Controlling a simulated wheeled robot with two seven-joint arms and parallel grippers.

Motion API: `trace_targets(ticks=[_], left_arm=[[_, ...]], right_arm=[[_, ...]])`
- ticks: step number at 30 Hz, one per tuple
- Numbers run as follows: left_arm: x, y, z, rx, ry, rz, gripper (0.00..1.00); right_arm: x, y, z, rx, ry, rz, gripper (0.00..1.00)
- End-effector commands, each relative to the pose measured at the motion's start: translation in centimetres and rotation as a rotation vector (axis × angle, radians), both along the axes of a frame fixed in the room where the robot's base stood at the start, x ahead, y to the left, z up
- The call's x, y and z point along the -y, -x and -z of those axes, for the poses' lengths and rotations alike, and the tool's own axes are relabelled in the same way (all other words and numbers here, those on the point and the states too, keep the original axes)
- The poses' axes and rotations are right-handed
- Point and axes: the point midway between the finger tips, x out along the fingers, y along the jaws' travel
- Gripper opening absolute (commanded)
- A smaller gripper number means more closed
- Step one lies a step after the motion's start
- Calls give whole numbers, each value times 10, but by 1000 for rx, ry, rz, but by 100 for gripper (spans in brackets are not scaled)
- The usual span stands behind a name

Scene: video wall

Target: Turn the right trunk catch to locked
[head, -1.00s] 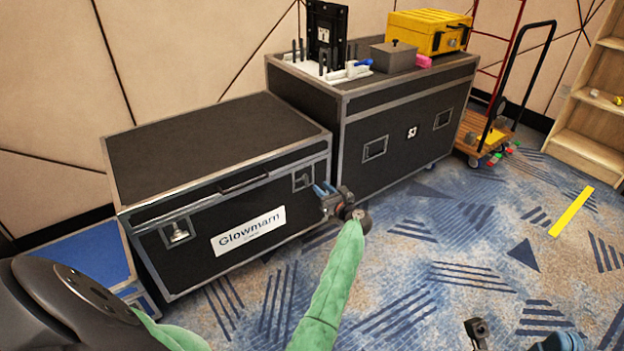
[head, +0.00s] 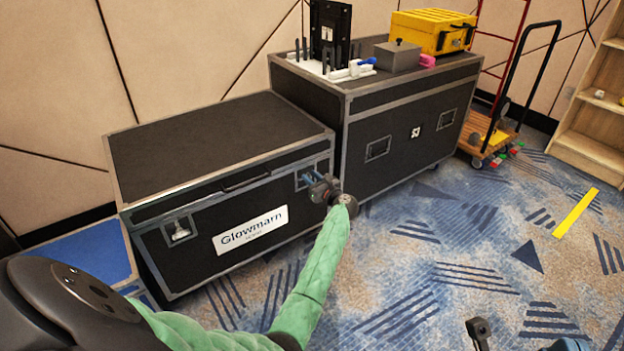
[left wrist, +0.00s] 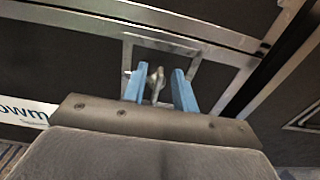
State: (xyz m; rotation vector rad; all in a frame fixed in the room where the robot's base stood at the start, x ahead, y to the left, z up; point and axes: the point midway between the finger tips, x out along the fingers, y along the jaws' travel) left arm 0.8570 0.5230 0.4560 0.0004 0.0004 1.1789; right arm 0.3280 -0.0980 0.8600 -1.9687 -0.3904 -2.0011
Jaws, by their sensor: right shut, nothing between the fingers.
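The black trunk (head: 185,270) with metal edges and a "Glowmarn" label stands at the left. Its left catch (head: 180,233) shows on the front. The right catch (head: 302,181) is mostly hidden behind my left gripper (head: 311,178). In the left wrist view, the catch's metal tab (left wrist: 155,84) stands between the blue fingers of my left gripper (left wrist: 159,88). The fingers are apart, with a gap to the tab on at least one side. My right gripper (head: 568,345) is shut and empty at the bottom right, partly cut off by the frame.
A taller black case (head: 400,135) stands right of the trunk, with a yellow box (head: 425,32) and grey box (head: 397,57) on top. A blue case (head: 80,255) is left of the trunk. A hand cart (head: 490,140) stands farther right. The carpet in front is clear.

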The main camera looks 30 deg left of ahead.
Motion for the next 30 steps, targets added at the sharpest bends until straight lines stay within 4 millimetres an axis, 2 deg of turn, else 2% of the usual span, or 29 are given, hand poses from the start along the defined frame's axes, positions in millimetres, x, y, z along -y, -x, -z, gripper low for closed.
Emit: trace_targets(ticks=[6,11,23,30], left_arm=[[0,0,0,0,0,0,28],[0,0,0,0,0,1,0],[1,0,0,-22,-7,1,0],[2,-2,0,-130,-49,0,0]], right_arm=[[0,0,0,1,1,-1,0],[0,0,0,0,1,-1,0],[0,0,-2,0,3,3,0],[2,0,-10,0,13,25,0]])
